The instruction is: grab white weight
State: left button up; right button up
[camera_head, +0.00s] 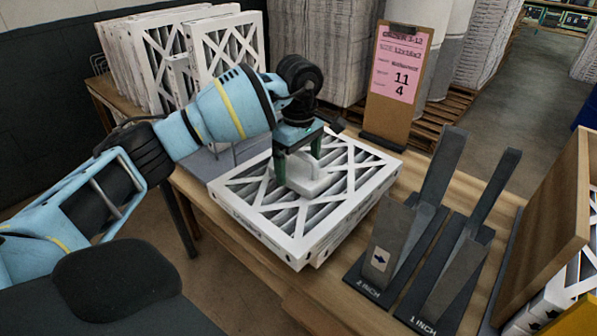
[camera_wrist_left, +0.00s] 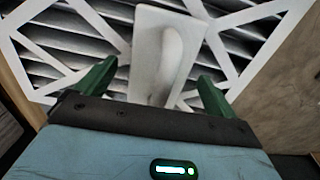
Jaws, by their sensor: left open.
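The white weight (camera_head: 309,183) is a flat block with a raised handle. It rests on top of a white-framed filter (camera_head: 247,214) that lies flat on the wooden table, on a stack. My left gripper (camera_head: 298,166) points down at the weight, its green fingers on either side of the handle. In the left wrist view the weight (camera_wrist_left: 160,52) lies ahead of and between the two spread green fingers (camera_wrist_left: 155,82). The left gripper is open, and the fingers do not appear closed on the handle. The right gripper is not in view.
Dark metal gauges (camera_head: 430,240) stand on the table right of the filter. A clipboard with a pink sheet (camera_head: 401,62) stands behind it. Upright filters (camera_head: 226,48) are at the back left. A wooden box (camera_head: 560,215) is at the right edge.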

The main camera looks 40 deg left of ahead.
pick_arm(q)
jog(key=shift+f, duration=0.9)
grip_shut()
jog(key=shift+w+r, duration=0.1)
jog(key=shift+r, duration=0.1)
